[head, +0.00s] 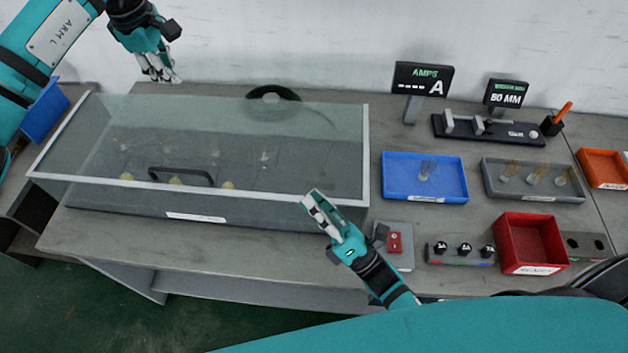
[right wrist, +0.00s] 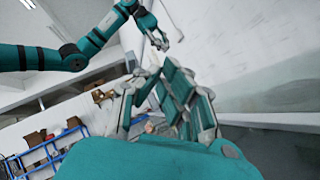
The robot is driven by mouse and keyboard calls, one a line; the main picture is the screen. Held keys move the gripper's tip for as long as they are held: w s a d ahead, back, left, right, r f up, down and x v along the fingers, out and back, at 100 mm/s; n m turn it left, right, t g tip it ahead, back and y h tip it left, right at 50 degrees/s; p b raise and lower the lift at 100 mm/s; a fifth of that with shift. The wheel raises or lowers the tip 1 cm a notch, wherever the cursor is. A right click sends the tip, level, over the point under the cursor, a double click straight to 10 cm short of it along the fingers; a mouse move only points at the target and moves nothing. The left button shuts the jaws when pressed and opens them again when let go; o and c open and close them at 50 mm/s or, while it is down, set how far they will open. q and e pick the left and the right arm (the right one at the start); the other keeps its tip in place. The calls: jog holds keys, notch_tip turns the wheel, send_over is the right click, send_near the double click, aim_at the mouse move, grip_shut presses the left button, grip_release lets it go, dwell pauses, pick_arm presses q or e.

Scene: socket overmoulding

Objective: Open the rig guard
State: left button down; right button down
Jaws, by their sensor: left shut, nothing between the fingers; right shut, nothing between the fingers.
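The rig guard (head: 330,125) is a clear box-like cover with a pale frame, over the rig at the left of the bench. It looks lowered. Its black bar handle (head: 181,171) is at the front, left of centre. Several small yellowish and clear parts show through it. My left gripper (head: 160,76) is shut and empty, above the guard's back left, away from the handle; it also shows in the right wrist view (right wrist: 158,42). My right gripper (head: 312,202) is shut and empty by the guard's front right; contact cannot be told. Its fingers fill the right wrist view's middle (right wrist: 165,95).
Right of the guard are a blue tray (head: 395,190), a grey tray (head: 533,192), a red bin (head: 530,238) and a red-switch box (head: 394,241). An AMPS display (head: 423,78) and a gauge (head: 490,131) stand behind. A white wall (head: 300,40) closes the back.

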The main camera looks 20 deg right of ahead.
jog(key=w+r, duration=0.2)
jog(key=r, duration=0.1)
jog(key=shift+w+d+r, duration=0.15)
jog(key=shift+w+d, duration=0.1)
jog(key=shift+d, duration=0.15)
pick_arm(q)
jog(key=c, duration=2)
grip_release()
jog(key=shift+c, duration=0.2)
jog(key=o, duration=0.7)
jog(key=shift+c, duration=0.2)
